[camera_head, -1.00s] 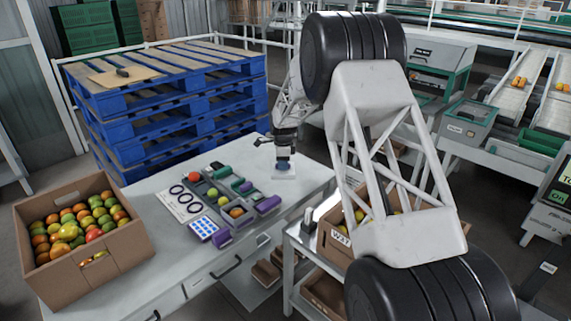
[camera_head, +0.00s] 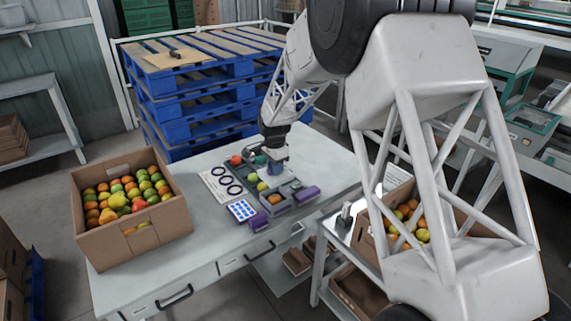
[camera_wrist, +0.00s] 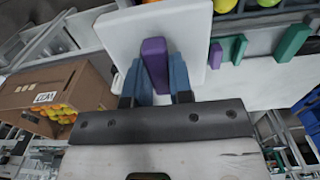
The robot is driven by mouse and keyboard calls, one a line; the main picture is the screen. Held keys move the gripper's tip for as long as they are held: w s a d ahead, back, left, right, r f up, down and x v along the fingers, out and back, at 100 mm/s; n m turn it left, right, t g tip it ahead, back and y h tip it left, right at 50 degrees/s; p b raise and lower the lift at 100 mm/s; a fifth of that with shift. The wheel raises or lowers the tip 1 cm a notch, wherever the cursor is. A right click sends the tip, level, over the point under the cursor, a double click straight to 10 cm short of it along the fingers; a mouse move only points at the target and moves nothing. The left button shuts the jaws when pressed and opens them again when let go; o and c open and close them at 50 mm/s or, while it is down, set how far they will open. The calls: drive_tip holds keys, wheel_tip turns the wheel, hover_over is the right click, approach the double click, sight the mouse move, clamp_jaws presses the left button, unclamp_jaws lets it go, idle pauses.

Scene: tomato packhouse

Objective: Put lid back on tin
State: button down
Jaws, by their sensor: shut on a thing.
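My gripper (camera_wrist: 155,92) is shut on a narrow purple bar (camera_wrist: 155,62) between its two blue-grey fingers. Behind the bar is a flat white square plate (camera_wrist: 112,35), which looks like the lid with the bar as its handle. In the head view my gripper (camera_head: 276,168) points down over the back right part of the grey tray (camera_head: 290,203) on the table. The plate is hard to make out there. I cannot tell which container is the tin; my gripper hides part of the tray.
A cardboard box of tomatoes (camera_head: 135,228) stands at the table's left.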

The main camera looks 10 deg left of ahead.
drive_tip(key=shift+s+a, duration=0.1)
drive_tip(key=shift+s, duration=0.05)
drive_tip(key=shift+f, duration=0.2)
idle(0.3)
drive_tip(key=shift+f, duration=3.1)
drive_tip(key=shift+f, duration=0.7)
drive_tip(key=c, duration=0.9)
unclamp_jaws()
drive_tip(key=shift+c, duration=0.2)
drive_tip(key=c, duration=0.3)
drive_tip(key=shift+r, duration=0.15)
drive_tip(key=shift+r, duration=2.85)
